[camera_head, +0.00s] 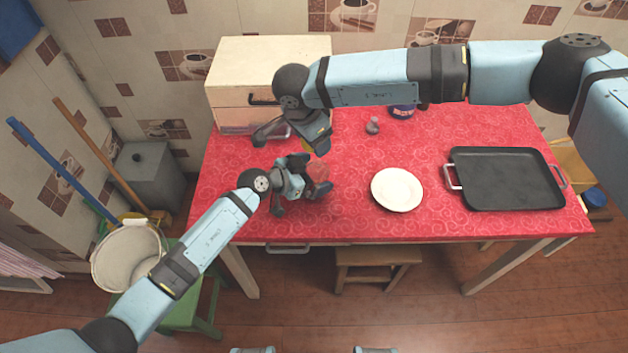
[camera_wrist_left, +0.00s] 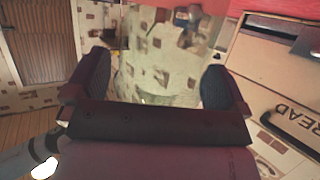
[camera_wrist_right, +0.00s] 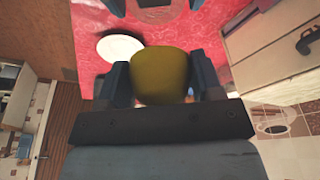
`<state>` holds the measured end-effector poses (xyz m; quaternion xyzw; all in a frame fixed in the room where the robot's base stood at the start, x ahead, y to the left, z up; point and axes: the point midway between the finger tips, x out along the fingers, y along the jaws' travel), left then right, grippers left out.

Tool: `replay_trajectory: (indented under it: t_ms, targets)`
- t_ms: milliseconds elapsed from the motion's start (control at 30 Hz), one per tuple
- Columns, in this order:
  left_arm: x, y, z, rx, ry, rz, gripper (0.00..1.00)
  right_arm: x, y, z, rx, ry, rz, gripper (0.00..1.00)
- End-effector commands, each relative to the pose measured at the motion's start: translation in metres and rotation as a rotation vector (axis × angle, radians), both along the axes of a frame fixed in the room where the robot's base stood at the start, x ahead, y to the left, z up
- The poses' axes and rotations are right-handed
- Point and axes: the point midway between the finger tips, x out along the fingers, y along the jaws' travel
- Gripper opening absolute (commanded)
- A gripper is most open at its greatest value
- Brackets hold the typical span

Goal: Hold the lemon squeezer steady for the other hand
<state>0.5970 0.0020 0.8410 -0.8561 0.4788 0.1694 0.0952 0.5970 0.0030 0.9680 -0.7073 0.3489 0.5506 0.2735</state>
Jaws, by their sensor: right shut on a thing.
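A clear, glassy thing, apparently the lemon squeezer (camera_head: 319,170), stands on the red cloth at the left half of the table, mostly hidden by my left gripper (camera_head: 308,178). In the left wrist view the clear shape (camera_wrist_left: 160,75) fills the space between the fingers of my left gripper (camera_wrist_left: 155,90), which are wide apart. I cannot tell whether they touch it. My right gripper (camera_wrist_right: 160,82) is shut on a rounded olive-yellow piece (camera_wrist_right: 160,75), perhaps a lemon half. In the head view my right gripper (camera_head: 318,145) is just above and behind the left one.
A wooden bread box (camera_head: 270,55) stands behind both grippers. A white plate (camera_head: 397,189) and a black tray (camera_head: 503,178) lie to the right. A small grey shaker (camera_head: 372,125) and a blue jar (camera_head: 402,110) stand at the back. The cloth around the plate is clear.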

Motion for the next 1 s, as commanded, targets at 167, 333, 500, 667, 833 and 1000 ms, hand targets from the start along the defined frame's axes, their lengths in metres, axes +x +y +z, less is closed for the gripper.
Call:
replay_trajectory:
  t_ms: [167,333,500,667,833,1000]
  targets:
    - [-0.002,0.003,0.001,0.000,0.001,0.000,1.00,0.000,0.000,0.000,0.000,0.000,0.000,0.22]
    - [-0.015,0.024,0.010,0.001,0.000,0.001,1.00,0.000,0.000,0.000,0.000,0.000,0.000,0.22]
    - [-0.033,0.053,0.024,0.001,0.000,0.001,1.00,0.000,0.000,0.000,0.000,0.000,0.000,0.22]
    - [-0.048,0.077,0.036,0.001,0.001,0.000,1.00,0.000,0.000,0.000,0.000,0.000,0.000,0.22]
    - [-0.056,0.091,0.044,0.000,0.000,0.000,1.00,0.000,0.000,0.000,0.000,0.000,0.000,0.22]
    - [-0.059,0.095,0.046,0.001,0.001,0.000,1.00,0.000,0.000,0.000,0.000,0.000,0.000,0.22]
